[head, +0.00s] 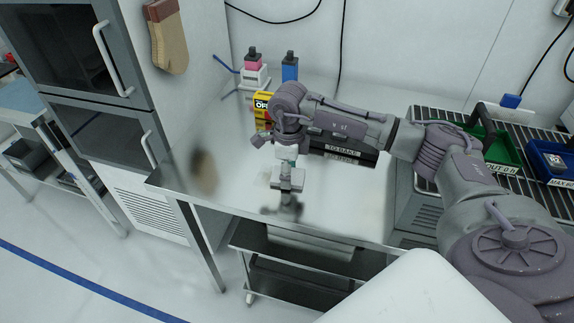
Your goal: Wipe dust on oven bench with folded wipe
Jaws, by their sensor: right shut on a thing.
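The steel oven bench (229,190) runs across the middle of the head view, with a shiny, reflecting top. My right gripper (287,168) points down over its front part, low to the surface. It is shut on a small light-grey flat piece, which looks like the folded wipe (289,181); the fingers hide part of it. I cannot tell whether the piece touches the bench. A faint pale patch (266,176) to its left may be dust. My left gripper is not in view.
Bottles (289,68), a yellow box (263,107) and a dark labelled "TO BAKE" bin (343,152) stand behind my right arm. A mitt (167,37) hangs on the oven's side. Green (500,150) and blue (550,160) trays lie at right. The bench's left part is clear.

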